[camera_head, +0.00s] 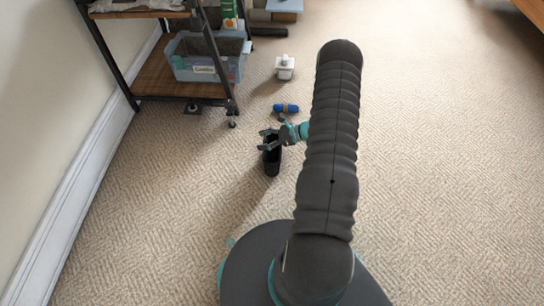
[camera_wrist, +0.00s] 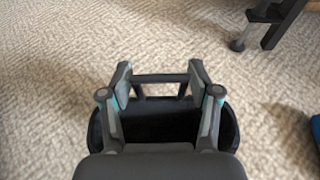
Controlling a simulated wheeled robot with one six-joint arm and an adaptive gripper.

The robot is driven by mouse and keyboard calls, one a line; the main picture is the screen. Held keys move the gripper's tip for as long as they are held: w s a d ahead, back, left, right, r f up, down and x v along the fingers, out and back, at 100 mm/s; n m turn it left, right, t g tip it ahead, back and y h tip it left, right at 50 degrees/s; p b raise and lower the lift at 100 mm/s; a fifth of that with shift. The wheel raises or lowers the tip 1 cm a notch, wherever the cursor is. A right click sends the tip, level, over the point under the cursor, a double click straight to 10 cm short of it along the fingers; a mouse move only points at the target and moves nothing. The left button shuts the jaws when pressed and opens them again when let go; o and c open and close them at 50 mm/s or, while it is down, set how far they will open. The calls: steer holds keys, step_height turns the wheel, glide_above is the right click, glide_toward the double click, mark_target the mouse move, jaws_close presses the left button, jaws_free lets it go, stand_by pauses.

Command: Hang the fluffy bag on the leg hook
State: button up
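A black, open-topped bag (camera_head: 272,164) is low over the carpet, left of my arm. Its dark opening (camera_wrist: 160,118) and a thin dark handle bar fill the middle of the wrist view. My gripper (camera_head: 267,139) is at the bag's top; its two fingers (camera_wrist: 160,80) are spread wide, one at each end of the bar. I cannot tell whether they press on it, or whether the bag rests on the floor. The shelf's near right leg (camera_head: 222,72) is behind and left of the bag; its lower end also shows in the wrist view (camera_wrist: 277,25). The hook is not clear.
The ladder shelf stands by the left wall, with a wooden bottom board (camera_head: 160,75) and a labelled bin (camera_head: 200,68). A blue item (camera_head: 286,108) lies just behind my gripper, and a white container (camera_head: 285,67) stands farther back. Carpet at right is clear.

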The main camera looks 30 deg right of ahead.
steer(key=c, duration=0.5)
steer(key=shift+r, duration=0.65)
stand_by(0.5)
steer(key=shift+r+p, duration=2.7)
steer(key=shift+r, duration=1.8)
